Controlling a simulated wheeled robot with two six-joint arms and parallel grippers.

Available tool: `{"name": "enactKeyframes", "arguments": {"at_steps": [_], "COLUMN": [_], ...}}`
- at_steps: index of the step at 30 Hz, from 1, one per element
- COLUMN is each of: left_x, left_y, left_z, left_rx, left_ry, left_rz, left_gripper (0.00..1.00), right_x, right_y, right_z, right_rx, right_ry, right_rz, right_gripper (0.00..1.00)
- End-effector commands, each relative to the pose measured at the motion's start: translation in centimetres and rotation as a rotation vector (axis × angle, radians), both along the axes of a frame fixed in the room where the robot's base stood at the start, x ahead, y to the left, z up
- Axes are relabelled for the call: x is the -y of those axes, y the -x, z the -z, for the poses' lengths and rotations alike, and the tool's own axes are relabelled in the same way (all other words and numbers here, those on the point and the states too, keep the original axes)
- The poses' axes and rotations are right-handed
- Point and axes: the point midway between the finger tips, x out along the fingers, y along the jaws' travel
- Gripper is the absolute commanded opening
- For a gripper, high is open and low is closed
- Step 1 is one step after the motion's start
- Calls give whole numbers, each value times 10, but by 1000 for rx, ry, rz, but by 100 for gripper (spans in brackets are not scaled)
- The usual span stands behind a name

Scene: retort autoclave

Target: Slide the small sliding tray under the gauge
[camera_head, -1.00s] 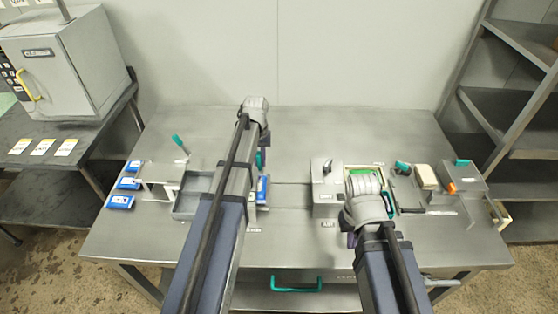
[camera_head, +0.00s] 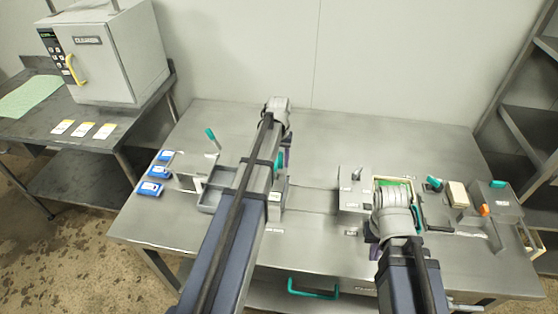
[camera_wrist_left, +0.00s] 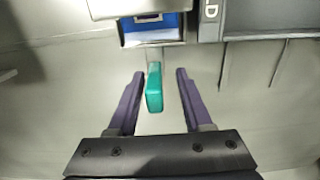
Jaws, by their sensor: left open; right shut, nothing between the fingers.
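In the left wrist view, a teal handle (camera_wrist_left: 154,88) on a short rod points between the fingers of my left gripper (camera_wrist_left: 155,75). The rod meets a grey housing (camera_wrist_left: 105,8) with a blue block (camera_wrist_left: 150,28) in its opening. I cannot tell for certain which part is the small sliding tray. My left gripper is open, with a gap on both sides of the handle. In the head view, a teal handle (camera_head: 279,164) shows beside my left arm, which hides much of the fixture there. My right gripper (camera_head: 373,232) is mostly hidden below its wrist, over the right stations.
A grey open tray (camera_head: 209,200) and several blue blocks (camera_head: 150,188) lie left of my left arm. A grey box (camera_head: 352,192) and other teal-handled fixtures stand on the right. The back of the table (camera_head: 345,135) is clear. A shelf rack (camera_head: 530,115) stands at right.

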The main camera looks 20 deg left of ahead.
Motion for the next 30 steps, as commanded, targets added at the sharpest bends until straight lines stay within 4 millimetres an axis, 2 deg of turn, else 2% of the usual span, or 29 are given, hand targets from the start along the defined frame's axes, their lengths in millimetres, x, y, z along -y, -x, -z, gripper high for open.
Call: {"name": "enactKeyframes", "arguments": {"at_steps": [8, 24, 30], "left_x": [1, 0, 0], "left_y": [0, 0, 0], "left_z": [-9, -74, -79], "left_rx": [0, 0, 0], "left_ry": [1, 0, 0], "left_rz": [0, -1, -1], "left_gripper": [50, 50, 50], "right_x": [0, 0, 0], "right_y": [0, 0, 0], "right_z": [-9, -74, -79], "right_rx": [0, 0, 0], "right_ry": [0, 0, 0], "right_rz": [0, 0, 0], "right_gripper": [0, 0, 0]}}
